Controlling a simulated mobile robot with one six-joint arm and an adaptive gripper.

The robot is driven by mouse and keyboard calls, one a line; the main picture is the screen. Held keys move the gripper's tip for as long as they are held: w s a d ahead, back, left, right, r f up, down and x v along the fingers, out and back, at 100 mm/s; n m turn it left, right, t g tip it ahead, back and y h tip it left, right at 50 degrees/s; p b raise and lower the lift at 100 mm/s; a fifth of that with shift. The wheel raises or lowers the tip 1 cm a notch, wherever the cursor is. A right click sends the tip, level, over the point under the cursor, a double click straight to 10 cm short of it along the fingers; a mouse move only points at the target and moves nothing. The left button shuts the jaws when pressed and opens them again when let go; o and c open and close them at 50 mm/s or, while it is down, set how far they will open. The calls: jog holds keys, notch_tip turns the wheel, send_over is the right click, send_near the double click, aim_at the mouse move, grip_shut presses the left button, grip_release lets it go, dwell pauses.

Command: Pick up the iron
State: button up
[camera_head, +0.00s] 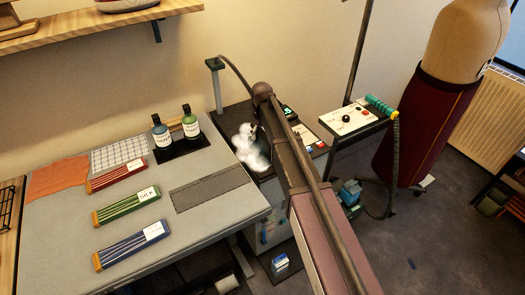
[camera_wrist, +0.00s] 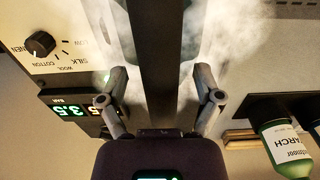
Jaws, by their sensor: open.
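I cannot make out the iron clearly in either view. White steam (camera_head: 248,147) rises beside the dark steam station (camera_head: 235,115), where my arm hides much of what stands there. In the wrist view, my gripper (camera_wrist: 160,73) is open, with one finger on each side of a long dark bar (camera_wrist: 160,50). I see a gap between each finger and the bar. I cannot tell whether the bar is part of the iron. Steam drifts behind it. A control panel with a fabric dial (camera_wrist: 40,44) and a green pressure display (camera_wrist: 72,112) lies to the left.
Two bottles (camera_head: 162,132) stand on a black tray left of the station; a green bottle (camera_wrist: 288,145) shows in the wrist view.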

dwell(0.5)
grip_shut()
jog(key=shift+r+p, duration=0.25)
jog(key=shift+p, duration=0.05)
jog(key=shift+r+p, duration=1.65)
jog(key=s+d+r+p, duration=0.1)
jog(key=s, duration=1.5)
jog(key=shift+d, duration=0.15)
jog(key=shift+d+r, duration=0.1)
jog(key=shift+d, duration=0.05)
